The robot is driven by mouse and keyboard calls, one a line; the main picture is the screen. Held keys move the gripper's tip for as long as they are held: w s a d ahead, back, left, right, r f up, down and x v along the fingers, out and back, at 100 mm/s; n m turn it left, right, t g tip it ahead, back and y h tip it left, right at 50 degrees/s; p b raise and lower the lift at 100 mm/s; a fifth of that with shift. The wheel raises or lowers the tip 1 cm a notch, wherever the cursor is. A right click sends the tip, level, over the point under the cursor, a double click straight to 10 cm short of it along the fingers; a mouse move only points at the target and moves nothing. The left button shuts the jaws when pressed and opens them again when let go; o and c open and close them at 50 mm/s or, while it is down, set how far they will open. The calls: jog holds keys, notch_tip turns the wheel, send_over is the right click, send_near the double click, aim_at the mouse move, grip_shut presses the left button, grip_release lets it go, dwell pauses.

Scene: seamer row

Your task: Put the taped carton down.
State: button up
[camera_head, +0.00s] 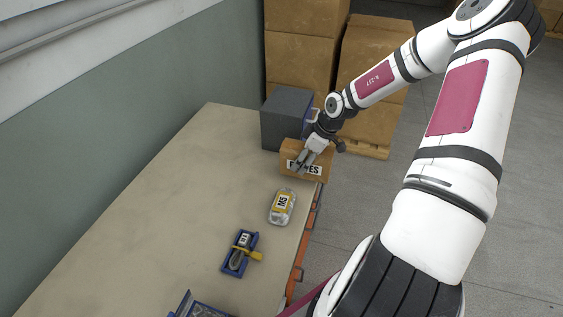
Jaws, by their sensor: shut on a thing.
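The taped carton (290,150) is a small brown box with a white label on its front, partly covered by a finger. It is at the far right part of the bench (150,215), close to the right edge. My gripper (302,162) reaches it from the upper right and is shut on it, with a grey finger across the front. The carton looks roughly upright. I cannot tell whether its underside touches the bench top. No tape can be made out at this size.
A dark grey box (284,119) stands just behind the carton. Nearer are a clear pack with a yellow label (282,207), a blue tray with a yellow-handled tool (240,253) and a blue bin (197,306). The bench's left side is clear. Stacked cartons (372,60) stand beyond.

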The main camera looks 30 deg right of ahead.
jog(key=w+a, duration=0.1)
jog(key=w, duration=0.3)
jog(key=w+a, duration=0.1)
jog(key=w, duration=0.1)
jog(key=shift+a+f, duration=0.25)
jog(key=shift+a, duration=0.05)
jog(key=shift+w+a+f+p, duration=0.1)
jog(key=shift+f+p, duration=0.05)
jog(key=shift+f, duration=0.75)
jog(key=shift+w+f+p, duration=0.1)
jog(key=shift+f+p, duration=0.05)
jog(key=shift+f, duration=0.75)
jog(key=o, duration=1.7)
jog(key=shift+o, duration=0.2)
